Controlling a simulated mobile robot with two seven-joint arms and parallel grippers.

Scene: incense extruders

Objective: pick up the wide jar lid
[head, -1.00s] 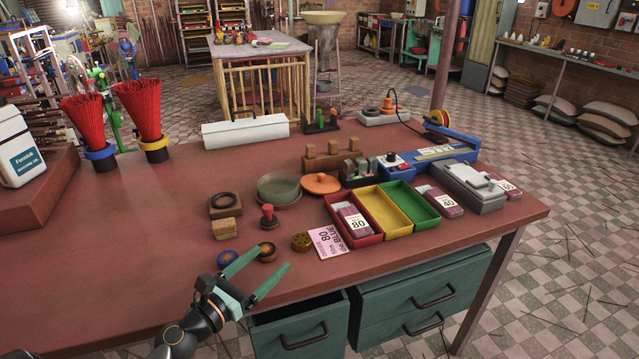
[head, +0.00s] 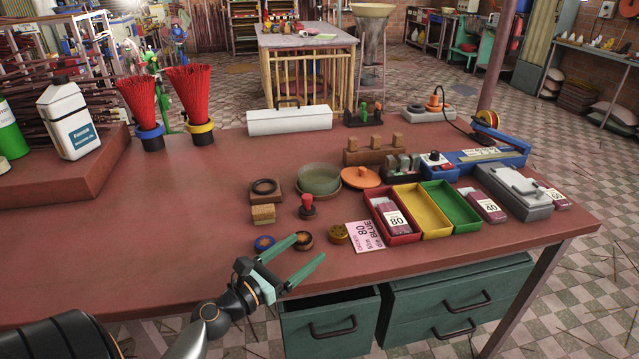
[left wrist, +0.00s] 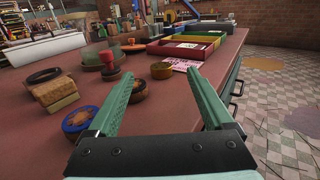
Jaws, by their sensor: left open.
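The orange round lid with a small knob (head: 360,177), which looks like the wide jar lid, lies on the red-brown table just right of a green dish (head: 318,178). In the left wrist view the lid (left wrist: 135,46) shows small at the back, beyond the fingers. My left gripper (head: 310,249) is open and empty near the table's front edge, in front of the lid and well apart from it. In the left wrist view its two green fingers (left wrist: 165,76) are spread wide. My right gripper is not in view.
Red, yellow and green trays (head: 452,225) stand right.

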